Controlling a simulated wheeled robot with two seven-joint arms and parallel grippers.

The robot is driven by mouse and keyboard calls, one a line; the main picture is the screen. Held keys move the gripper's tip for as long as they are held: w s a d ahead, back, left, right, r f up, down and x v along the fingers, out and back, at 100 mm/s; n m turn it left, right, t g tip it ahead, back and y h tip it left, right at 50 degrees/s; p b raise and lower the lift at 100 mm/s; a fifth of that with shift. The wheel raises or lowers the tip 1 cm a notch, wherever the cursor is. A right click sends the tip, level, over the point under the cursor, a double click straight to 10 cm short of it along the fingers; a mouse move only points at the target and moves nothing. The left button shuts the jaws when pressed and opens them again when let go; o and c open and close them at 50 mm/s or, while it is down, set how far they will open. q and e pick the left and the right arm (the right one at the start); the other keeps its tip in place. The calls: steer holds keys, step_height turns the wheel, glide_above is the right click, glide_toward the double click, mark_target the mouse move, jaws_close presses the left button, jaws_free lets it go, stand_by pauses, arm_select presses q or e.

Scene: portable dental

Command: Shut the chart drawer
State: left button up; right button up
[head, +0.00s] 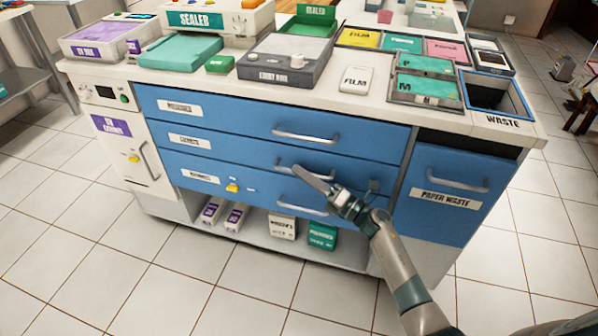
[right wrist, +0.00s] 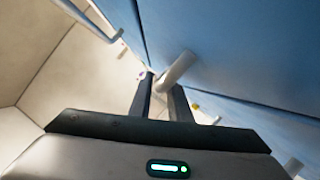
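The chart drawer (head: 235,152) is the blue middle one of three drawers, with a white label (head: 190,141). How far its front stands out from its neighbours is hard to judge. Its metal handle (head: 288,164) is partly covered by my right gripper (head: 336,187). In the right wrist view, a pale handle bar (right wrist: 176,70) shows at the tips of the dark fingers (right wrist: 160,100), close to the blue front. The fingers are apart, with a gap between them; firm contact with the bar cannot be seen. My left gripper is not in view.
The top drawer (head: 245,110) and bottom drawer (head: 265,199) have similar handles. The paper waste front (head: 445,180) is to the right. The counter carries a sealer (head: 215,20), trays and a waste bin opening (head: 495,95). The tiled floor (head: 130,270) in front is clear.

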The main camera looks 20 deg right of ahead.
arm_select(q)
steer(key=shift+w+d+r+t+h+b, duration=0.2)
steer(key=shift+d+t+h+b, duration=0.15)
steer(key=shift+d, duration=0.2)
arm_select(e)
steer(key=v, duration=1.5)
steer(key=shift+s+d, duration=0.25)
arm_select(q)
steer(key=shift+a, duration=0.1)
arm_select(e)
steer(key=shift+f, duration=0.1)
